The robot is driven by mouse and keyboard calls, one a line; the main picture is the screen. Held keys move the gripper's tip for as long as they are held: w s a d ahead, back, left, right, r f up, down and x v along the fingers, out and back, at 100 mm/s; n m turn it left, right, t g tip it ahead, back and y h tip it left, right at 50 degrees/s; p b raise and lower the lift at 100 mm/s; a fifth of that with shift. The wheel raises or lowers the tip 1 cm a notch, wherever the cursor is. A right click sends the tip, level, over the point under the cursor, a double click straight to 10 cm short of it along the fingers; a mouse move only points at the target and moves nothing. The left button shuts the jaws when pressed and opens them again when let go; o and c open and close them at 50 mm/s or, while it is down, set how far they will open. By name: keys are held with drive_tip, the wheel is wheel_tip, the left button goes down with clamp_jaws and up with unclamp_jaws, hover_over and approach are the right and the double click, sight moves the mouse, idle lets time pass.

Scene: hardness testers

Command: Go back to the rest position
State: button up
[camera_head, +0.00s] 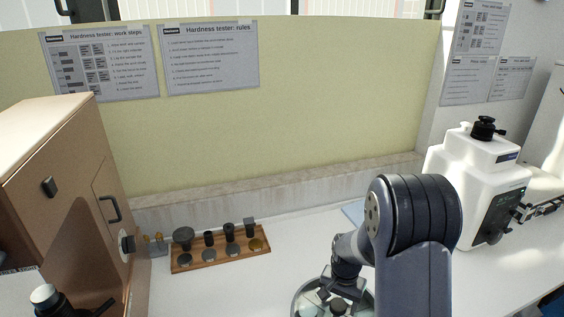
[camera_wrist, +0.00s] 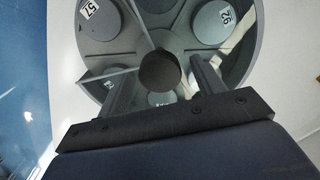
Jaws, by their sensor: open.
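My gripper (camera_wrist: 162,88) is open in the wrist view, its two fingers pointing at a round grey divided tray (camera_wrist: 262,25). A dark round knob (camera_wrist: 160,71) at the tray's centre shows between the fingers, and I see no grip on it. In the head view my arm bends down on the right of centre, with the gripper (camera_head: 338,303) low over the tray (camera_head: 296,298). The arm and the frame's lower edge hide part of the tray.
A wooden rack (camera_head: 222,260) with several dark parts stands left of the tray. A brown cabinet (camera_head: 60,170) is at the left. A white hardness tester (camera_head: 470,165) stands right of my arm. Clear white tabletop (camera_head: 240,292) lies between rack and tray; a low ledge (camera_head: 280,190) runs behind.

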drive_tip(key=shift+n+p, duration=0.8)
drive_tip(key=shift+n, duration=0.6)
